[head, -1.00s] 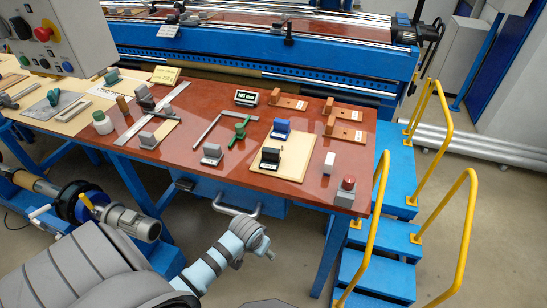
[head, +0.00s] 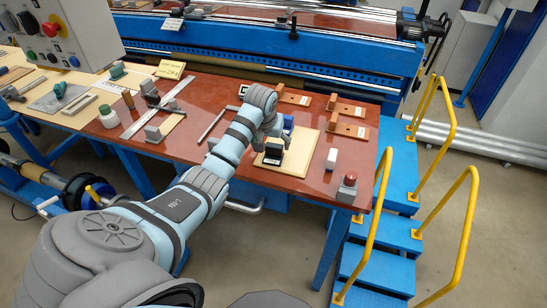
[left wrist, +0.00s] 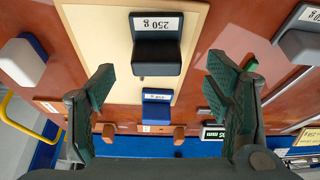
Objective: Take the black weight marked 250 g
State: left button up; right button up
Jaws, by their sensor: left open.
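The black weight marked 250 g (left wrist: 156,55) stands on a pale board (left wrist: 95,30) in the left wrist view, its white label readable. In the head view the weight (head: 272,152) sits on the board (head: 290,164) towards the right part of the red table. My left gripper (left wrist: 158,95) is open, with its two dark fingers apart on either side of the weight's column in the picture and nothing between them. In the head view the left gripper (head: 265,128) is over the board, just behind the weight. The right gripper is not in view.
A blue weight (left wrist: 156,97) is on the board beyond the black one. A blue-and-white block (head: 331,159) and a red-topped item (head: 347,188) stand to the right. Wooden blocks (head: 348,129) lie behind. A grey block (head: 153,133) is to the left.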

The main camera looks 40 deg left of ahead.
aim_at(273, 148)
pick_arm(q)
jog(key=x, duration=0.4)
jog(key=shift+w+d+f, duration=0.15)
jog(key=shift+f, duration=0.25)
jog(key=c, duration=1.5)
jog(key=shift+o, duration=0.2)
jog(key=shift+r, duration=0.1)
